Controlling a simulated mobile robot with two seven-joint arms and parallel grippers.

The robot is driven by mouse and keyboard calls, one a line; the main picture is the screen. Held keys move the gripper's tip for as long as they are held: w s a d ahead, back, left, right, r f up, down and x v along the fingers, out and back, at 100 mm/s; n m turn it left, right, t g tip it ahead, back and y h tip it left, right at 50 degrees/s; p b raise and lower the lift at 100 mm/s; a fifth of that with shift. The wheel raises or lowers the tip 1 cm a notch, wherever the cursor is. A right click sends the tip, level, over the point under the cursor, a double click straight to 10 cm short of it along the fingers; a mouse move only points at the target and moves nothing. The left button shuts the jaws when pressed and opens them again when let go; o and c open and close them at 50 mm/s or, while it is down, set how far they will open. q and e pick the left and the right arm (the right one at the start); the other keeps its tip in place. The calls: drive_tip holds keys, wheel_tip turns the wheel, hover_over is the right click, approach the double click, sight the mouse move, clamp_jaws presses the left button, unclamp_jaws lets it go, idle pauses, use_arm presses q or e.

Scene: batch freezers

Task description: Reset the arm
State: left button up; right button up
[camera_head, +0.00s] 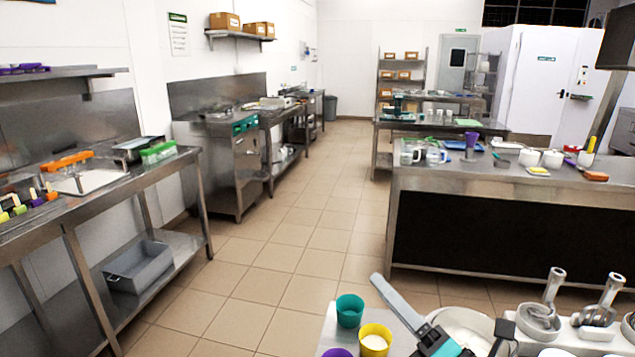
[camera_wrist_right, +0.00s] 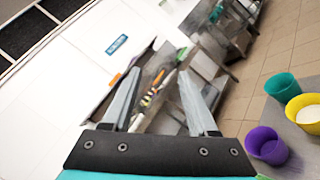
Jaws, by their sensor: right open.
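My right gripper (camera_head: 386,289) is at the bottom of the head view, pointing up and left, with one long grey finger showing clearly. It is in front of a white tub and to the right of a teal cup and a yellow cup. In the right wrist view, my right gripper (camera_wrist_right: 160,78) shows two grey fingers spread apart with nothing between them. My left gripper is not in view.
A teal cup (camera_head: 349,310), a yellow cup (camera_head: 374,341) and a purple cup (camera_head: 337,353) stand near the right gripper. The tiled floor (camera_head: 290,255) ahead is clear between steel counters.

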drive_tip(key=s+d+f+m+g+h, duration=0.25)
drive_tip(key=d+f+m+h, duration=0.35)
drive_tip(key=m, duration=0.5)
drive_tip(key=s+d+f+m+g+h, duration=0.1)
drive_tip(key=s+d+f+m+h, duration=0.2)
drive_tip(key=d+f+m+h, duration=0.55)
drive_tip(key=s+a+f+m+g+y, duration=0.1)
drive_tip(key=s+a+f+m+g, duration=0.25)
drive_tip(key=s, duration=0.25)
drive_tip(key=s+a+f+m+g+y, duration=0.2)
drive_tip(key=s+a+m+g, duration=0.15)
drive_tip(key=s, duration=0.25)
drive_tip(key=s+a+f+m+g+y, duration=0.1)
drive_tip(key=s+a+f+m+g, duration=0.2)
drive_tip(key=s, duration=0.4)
wheel_tip(320, 180, down, 24)
drive_tip(key=s+g+b, duration=0.1)
drive_tip(key=g+b, duration=0.1)
drive_tip(key=s+d+f+n+b, duration=0.1)
drive_tip(key=s+d+f+b, duration=0.1)
drive_tip(key=s+f, duration=1.3)
drive_tip(key=shift+d+f+g, duration=0.15)
drive_tip(key=shift+d+g, duration=0.3)
drive_tip(key=shift+d, duration=0.3)
